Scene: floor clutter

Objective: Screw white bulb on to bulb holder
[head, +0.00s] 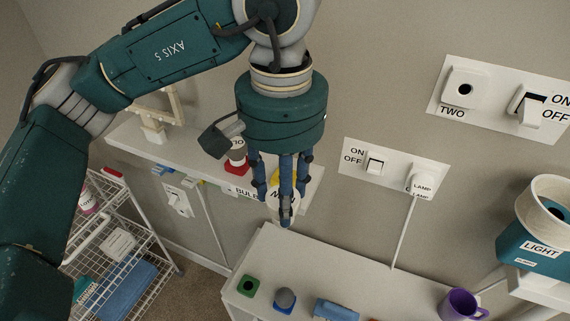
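My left gripper (284,215) hangs in the middle of the head view, its blue fingers pointing down in front of a wall shelf. A pale, rounded shape shows between and behind its fingertips; I cannot tell whether this is the white bulb or whether the fingers grip it. A small red-based item with a pale top (237,158) stands on the shelf, partly hidden by my gripper. A teal unit labelled LIGHT (538,248), with a cream ring-shaped top (549,205), stands at the right. No bulb holder is clearly identifiable. My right gripper is not in view.
The wall shelf (190,155) has a label reading BULB. Below, a white counter (270,270) holds a green block (248,285), a grey-blue item (285,299) and a purple mug (460,305). Switch panels (355,160) are on the wall. A wire rack (150,255) stands at left.

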